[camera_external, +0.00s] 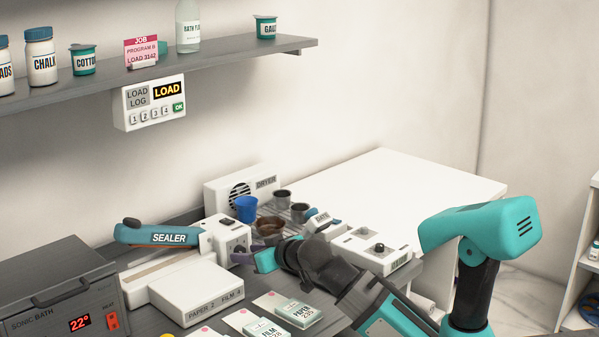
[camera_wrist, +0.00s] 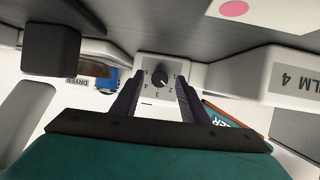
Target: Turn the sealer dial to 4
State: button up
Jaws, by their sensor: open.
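The sealer (camera_external: 168,236) has a teal arm with its name on it and a white control box (camera_external: 226,233) at its right end. In the wrist view its black round dial (camera_wrist: 159,76) sits on a pale face, with small numbers 1 to 5 around it. The dial's pointer is too small to read surely. My gripper (camera_wrist: 160,90) is open; its two dark fingers stand left and right of the dial in that view, with no clear contact. In the external view my gripper (camera_external: 248,257) is close to the control box, and the dial cannot be made out clearly.
A white box (camera_external: 197,291) marked paper 2 and film 4 lies in front of the sealer. The sonic bath (camera_external: 55,285) is at left. A blue cup (camera_external: 246,208), other cups and the dryer (camera_external: 240,187) stand behind my gripper. The load log panel (camera_external: 150,103) hangs above.

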jog(key=shift+w+a, duration=0.1)
grip_shut()
jog(key=shift+m+p, duration=0.3)
jog(key=shift+p, duration=0.3)
jog(key=shift+w+d+r+m+g+y+p, duration=0.1)
jog(key=shift+d+m+g+y+p, duration=0.1)
jog(key=shift+m+g+y+p, duration=0.45)
jog(key=shift+w+m+g+y+p, duration=0.1)
jog(key=shift+m+g+y+p, duration=0.25)
jog(key=shift+m+p, duration=0.5)
jog(key=m+b, duration=0.1)
jog(key=m+y+b, duration=0.1)
jog(key=shift+w+d+f+m+g+y, duration=0.1)
jog(key=shift+f+m+g+y, duration=0.2)
jog(key=shift+f+g, duration=0.1)
jog(key=shift+m+g+y+b, duration=0.3)
jog(key=shift+m+y+b, duration=0.4)
jog(key=shift+m+b, duration=0.35)
jog(key=shift+r+m, duration=0.1)
jog(key=shift+m, duration=0.15)
